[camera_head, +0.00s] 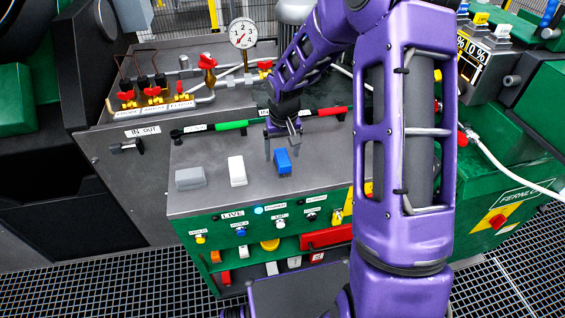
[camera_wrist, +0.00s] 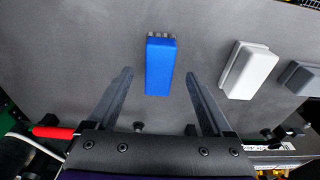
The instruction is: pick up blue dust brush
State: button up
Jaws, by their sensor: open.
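The blue dust brush (camera_head: 283,161) lies on the grey bench top in the head view, to the right of a white block. In the wrist view the brush (camera_wrist: 160,66) is upper centre, with short grey bristles showing at its far end. My gripper (camera_head: 283,147) is above and just behind the brush in the head view. In the wrist view my gripper (camera_wrist: 158,75) is open, with one finger on each side of the brush's near part and gaps on both sides. Nothing is between the fingers' grip; the brush looks untouched.
A white block (camera_head: 237,171) and a grey block (camera_head: 190,178) lie left of the brush on the bench top (camera_head: 215,202). A green and red bar (camera_head: 230,126) runs along its back edge. Valves and a gauge (camera_head: 243,33) stand behind.

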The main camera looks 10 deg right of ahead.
aim_at(282, 156)
notch_tip(282, 156, down, 3)
jog(key=shift+w, duration=0.1)
jog(key=shift+r, duration=0.1)
grip_shut()
dwell(0.3)
